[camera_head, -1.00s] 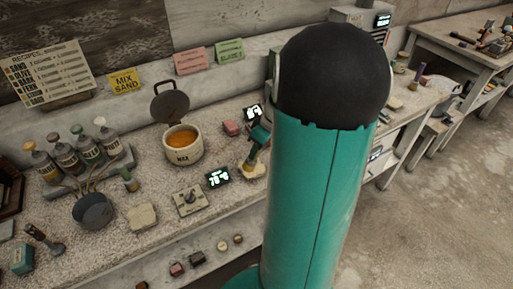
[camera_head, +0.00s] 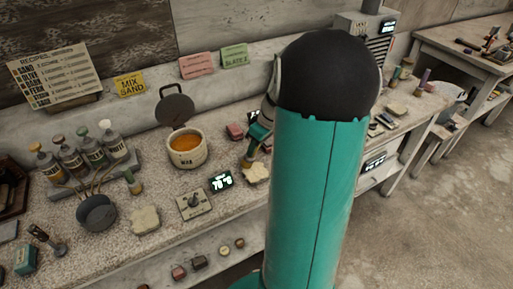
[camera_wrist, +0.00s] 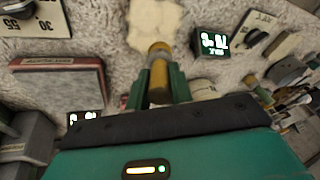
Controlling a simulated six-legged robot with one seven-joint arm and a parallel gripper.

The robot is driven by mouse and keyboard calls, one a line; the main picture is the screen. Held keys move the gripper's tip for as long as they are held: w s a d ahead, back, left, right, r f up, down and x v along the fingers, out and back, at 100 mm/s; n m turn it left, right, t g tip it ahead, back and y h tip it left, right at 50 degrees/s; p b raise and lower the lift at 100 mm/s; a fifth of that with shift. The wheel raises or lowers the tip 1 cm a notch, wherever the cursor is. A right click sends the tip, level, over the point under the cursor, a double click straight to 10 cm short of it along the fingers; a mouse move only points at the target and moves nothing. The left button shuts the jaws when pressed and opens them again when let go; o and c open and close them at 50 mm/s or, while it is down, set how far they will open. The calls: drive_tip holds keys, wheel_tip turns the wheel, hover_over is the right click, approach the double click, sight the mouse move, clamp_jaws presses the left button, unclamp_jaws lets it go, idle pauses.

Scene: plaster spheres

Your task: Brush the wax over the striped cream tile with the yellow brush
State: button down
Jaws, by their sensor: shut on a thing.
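The yellow brush (camera_wrist: 157,78) is upright between my gripper's (camera_wrist: 159,92) green fingers, which are shut on it. In the head view my gripper (camera_head: 252,150) and the brush are just behind an irregular cream tile (camera_head: 257,174). That tile also shows in the wrist view (camera_wrist: 155,22), where the brush end overlaps its near edge; I cannot tell whether they touch. Stripes are not clear on it. A second cream tile (camera_head: 145,221) lies at the front left of the bench. The open wax pot (camera_head: 187,150) holds orange wax, left of my gripper.
The pot's lid (camera_head: 175,106) stands raised behind it. A lit display (camera_head: 221,181) and a dial box (camera_head: 193,204) sit in front of the pot. Bottles (camera_head: 75,158) and a dark pan (camera_head: 97,212) are at left. Pink blocks (camera_head: 235,131) lie behind my gripper.

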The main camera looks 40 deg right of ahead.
drive_tip(key=shift+s, duration=0.1)
drive_tip(key=shift+s+a, duration=0.3)
drive_tip(key=shift+s, duration=0.55)
drive_tip(key=shift+s+a, duration=0.25)
drive_tip(key=shift+s, duration=0.6)
drive_tip(key=shift+w, duration=0.1)
drive_tip(key=shift+w+d, duration=0.3)
drive_tip(key=shift+w, duration=0.55)
drive_tip(key=shift+w+d, duration=0.25)
drive_tip(key=shift+w, duration=0.6)
drive_tip(key=shift+s+a+r, duration=0.25)
drive_tip(key=shift+s+r, duration=0.5)
drive_tip(key=shift+s, duration=0.15)
drive_tip(key=shift+f, duration=0.1)
